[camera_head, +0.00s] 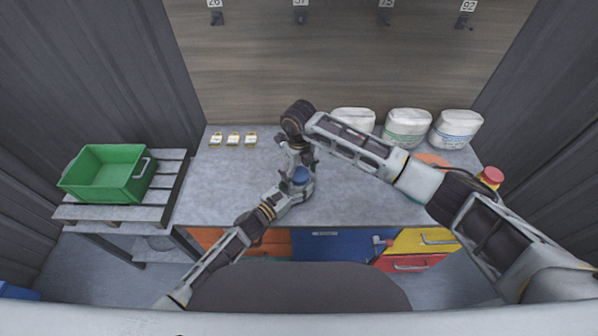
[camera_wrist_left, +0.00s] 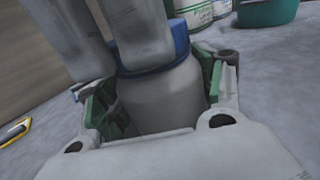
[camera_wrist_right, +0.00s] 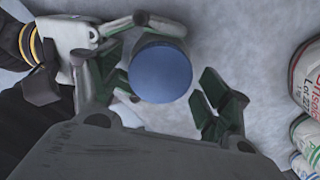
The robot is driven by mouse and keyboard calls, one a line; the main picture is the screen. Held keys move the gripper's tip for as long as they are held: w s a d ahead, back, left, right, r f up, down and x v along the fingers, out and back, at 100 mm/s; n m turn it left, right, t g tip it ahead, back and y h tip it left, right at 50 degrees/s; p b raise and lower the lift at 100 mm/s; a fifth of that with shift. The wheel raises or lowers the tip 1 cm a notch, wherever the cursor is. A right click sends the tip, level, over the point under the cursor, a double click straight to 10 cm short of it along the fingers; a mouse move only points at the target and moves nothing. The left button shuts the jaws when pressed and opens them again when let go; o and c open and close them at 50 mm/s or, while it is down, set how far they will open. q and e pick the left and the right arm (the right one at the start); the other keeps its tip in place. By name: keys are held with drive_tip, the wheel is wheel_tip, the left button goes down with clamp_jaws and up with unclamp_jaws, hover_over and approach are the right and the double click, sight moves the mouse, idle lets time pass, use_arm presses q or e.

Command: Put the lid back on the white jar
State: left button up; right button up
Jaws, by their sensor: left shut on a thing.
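The white jar (camera_wrist_left: 165,98) stands upright on the grey bench between the green-padded fingers of my left gripper (camera_wrist_left: 160,115), which is shut on it. The blue lid (camera_wrist_right: 160,72) sits at the top of the jar; it also shows in the head view (camera_head: 300,175) and in the left wrist view (camera_wrist_left: 180,38). I cannot tell whether it is fully seated. My right gripper (camera_wrist_right: 160,90) points down over the lid with its fingers apart. The lid lies between them, nearer the left finger, with a clear gap to the right finger. Right-gripper links hide part of the jar in the left wrist view.
Several white printed tubs (camera_head: 407,128) stand at the back right, near an orange object (camera_head: 433,160) and a red button (camera_head: 491,175). Three small yellow-edged cards (camera_head: 233,139) lie at the back left. A green crate (camera_head: 105,172) rests on a slatted stand.

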idle(0.3)
drive_tip(key=shift+r, duration=2.25)
drive_tip(key=shift+w, duration=0.1)
drive_tip(key=shift+c, duration=0.2)
